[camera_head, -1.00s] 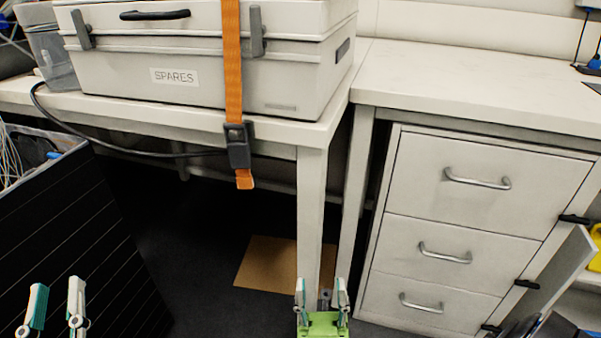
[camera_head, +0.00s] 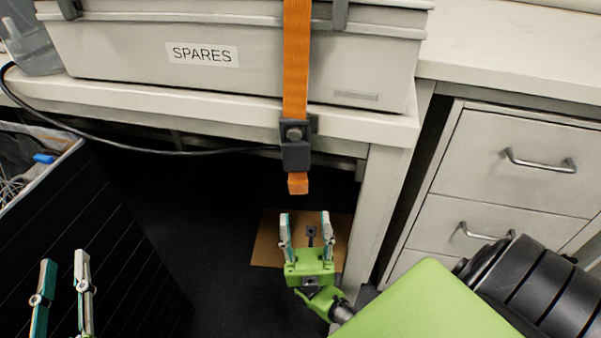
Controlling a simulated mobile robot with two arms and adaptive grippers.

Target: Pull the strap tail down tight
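An orange strap (camera_head: 296,60) runs down the front of the grey SPARES case (camera_head: 140,60) and over the table edge into a dark buckle (camera_head: 296,148). The short orange strap tail (camera_head: 298,184) hangs just below the buckle. My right gripper (camera_head: 305,220), with a green body, is open and empty, its fingers pointing up, below the tail and apart from it in the picture. My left gripper (camera_head: 64,270) is open and empty at the lower left, far from the strap.
The white table (camera_head: 200,107) has a leg (camera_head: 385,200) right of my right gripper. A drawer cabinet (camera_head: 500,195) stands at the right. A black ribbed bin (camera_head: 100,220) is at the left. A dark cable (camera_head: 110,140) hangs under the table edge. Brown cardboard (camera_head: 268,240) lies on the floor.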

